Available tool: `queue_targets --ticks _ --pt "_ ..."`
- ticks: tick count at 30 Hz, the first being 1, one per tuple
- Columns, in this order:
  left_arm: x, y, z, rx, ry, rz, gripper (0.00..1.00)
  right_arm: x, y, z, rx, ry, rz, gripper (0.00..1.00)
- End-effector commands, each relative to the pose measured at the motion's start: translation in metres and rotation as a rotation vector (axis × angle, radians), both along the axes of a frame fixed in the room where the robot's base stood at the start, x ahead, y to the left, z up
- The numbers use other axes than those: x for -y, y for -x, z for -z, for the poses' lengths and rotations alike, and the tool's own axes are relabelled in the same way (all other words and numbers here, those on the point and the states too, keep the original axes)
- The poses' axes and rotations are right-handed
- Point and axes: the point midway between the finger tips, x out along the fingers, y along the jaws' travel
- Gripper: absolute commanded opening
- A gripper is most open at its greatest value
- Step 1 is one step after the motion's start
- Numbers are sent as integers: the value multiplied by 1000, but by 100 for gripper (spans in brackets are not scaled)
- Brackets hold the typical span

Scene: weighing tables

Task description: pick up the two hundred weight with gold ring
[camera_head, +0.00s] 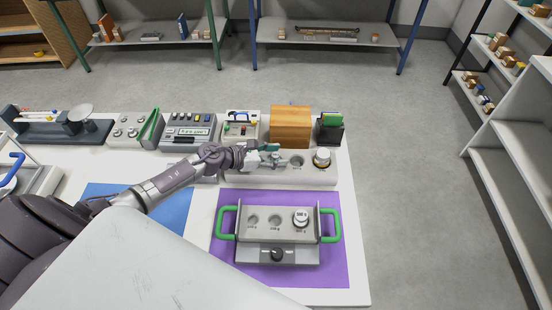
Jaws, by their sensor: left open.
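A weight with a gold ring (321,158) stands upright at the right end of a white rack (320,177). Its marking is too small to read. My left gripper (277,156) reaches in from the left over the rack, to the left of this weight and apart from it. It is open, and nothing shows between its fingers. The gripper hides the rack's left part; an empty round socket (297,161) shows between gripper and weight. Another weight (301,217), silvery with a white top, stands in the grey tray (265,228) with green handles. My right gripper is out of view.
A wooden box (290,127), a black holder (331,133) and a device with a display (189,132) stand behind the rack. A purple mat (333,272) lies under the tray, a blue mat (177,209) to its left. Open floor lies right of the table.

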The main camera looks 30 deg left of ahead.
Motion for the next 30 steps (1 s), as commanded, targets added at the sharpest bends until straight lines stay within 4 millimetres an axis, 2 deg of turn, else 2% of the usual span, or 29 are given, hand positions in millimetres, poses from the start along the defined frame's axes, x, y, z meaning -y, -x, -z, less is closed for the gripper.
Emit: queue_targets --ticks 3,4,13,25,30 --pt "0 0 0 -1 -1 0 55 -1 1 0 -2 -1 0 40" --pt "0 0 0 -1 -1 0 51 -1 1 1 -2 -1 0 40" --pt "-1 0 0 0 0 -1 1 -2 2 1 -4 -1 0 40" --pt "-1 0 -2 1 0 -1 0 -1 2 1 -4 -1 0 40" --pt "-1 0 -13 3 -2 0 0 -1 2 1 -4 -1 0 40"
